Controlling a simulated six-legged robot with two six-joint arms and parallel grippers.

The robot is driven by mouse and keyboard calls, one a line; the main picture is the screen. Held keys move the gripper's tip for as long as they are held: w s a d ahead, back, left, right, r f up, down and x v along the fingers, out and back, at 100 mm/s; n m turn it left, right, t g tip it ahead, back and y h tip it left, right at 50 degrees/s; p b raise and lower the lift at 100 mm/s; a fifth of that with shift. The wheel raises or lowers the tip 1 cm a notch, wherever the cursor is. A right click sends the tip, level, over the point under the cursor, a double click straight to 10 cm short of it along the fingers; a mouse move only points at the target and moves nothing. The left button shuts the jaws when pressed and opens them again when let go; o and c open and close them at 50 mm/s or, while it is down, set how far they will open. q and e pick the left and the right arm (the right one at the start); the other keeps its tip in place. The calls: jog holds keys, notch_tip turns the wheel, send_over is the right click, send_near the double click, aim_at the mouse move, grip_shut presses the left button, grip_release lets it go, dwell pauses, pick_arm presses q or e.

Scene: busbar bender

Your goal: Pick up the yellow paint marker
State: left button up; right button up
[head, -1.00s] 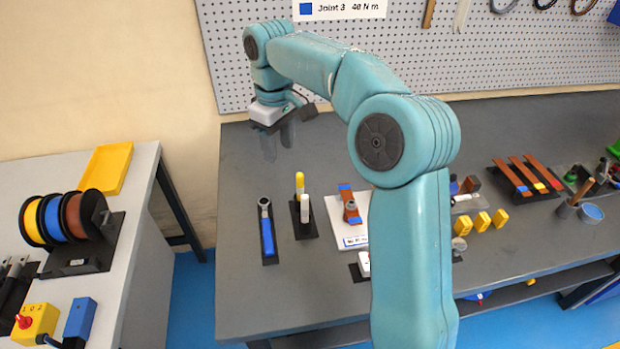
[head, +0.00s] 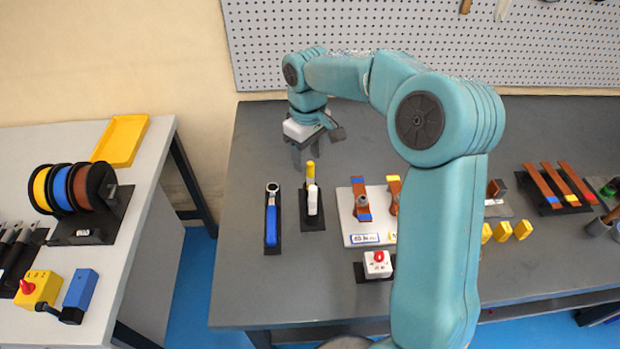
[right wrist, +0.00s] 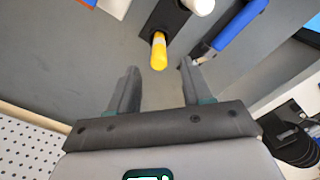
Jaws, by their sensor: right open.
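The yellow paint marker (head: 310,170) stands in a black holder (head: 313,219) on the dark grey table, behind a white marker (head: 313,199). My right gripper (head: 310,155) is above the table behind the holder. In the right wrist view its two fingers (right wrist: 158,70) are apart with nothing held between them. My left gripper is not in view.
A blue-handled tool (head: 270,226) lies in a black rest left of the holder. A white board (head: 357,231) with copper bars is to the right, and a box with a red button (head: 377,264) is in front of it. A pegboard (head: 420,35) stands behind the table.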

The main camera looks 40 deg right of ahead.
aim_at(311, 173)
jog(key=f, duration=0.5)
jog(key=shift+s+a+f, duration=0.15)
jog(key=shift+s+f, duration=0.15)
jog(key=shift+s, duration=0.05)
jog(key=shift+s+d+f, duration=0.1)
jog(key=shift+d, duration=0.1)
jog(key=shift+a, duration=0.15)
grip_shut()
